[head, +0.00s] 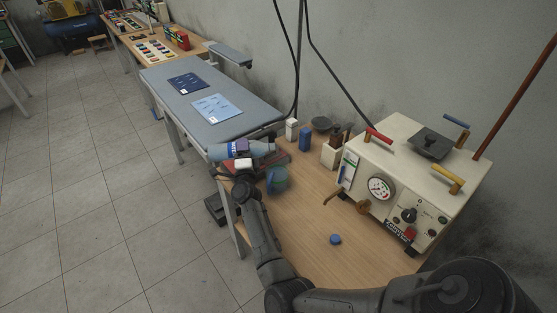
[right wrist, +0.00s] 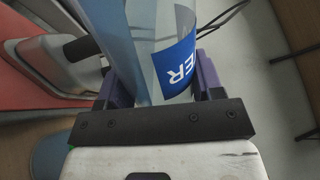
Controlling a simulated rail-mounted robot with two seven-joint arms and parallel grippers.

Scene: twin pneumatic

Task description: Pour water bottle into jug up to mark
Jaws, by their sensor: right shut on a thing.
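My right gripper (head: 243,160) is shut on the water bottle (head: 262,150), a light blue bottle with a blue label, and holds it tipped nearly sideways above the bench's left end. In the right wrist view the clear bottle (right wrist: 150,60) sits between the purple fingers, with "ER" readable on its label (right wrist: 178,72). The jug (head: 277,180), a small bluish-green see-through vessel, stands on the bench below and near the bottle's right end. I cannot make out its mark, its water level or any stream. My left gripper is not in view.
A blue cap (head: 335,239) lies on the wooden bench (head: 300,225). A cream machine (head: 400,190) with a gauge stands at the right. The bench's middle is mostly clear.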

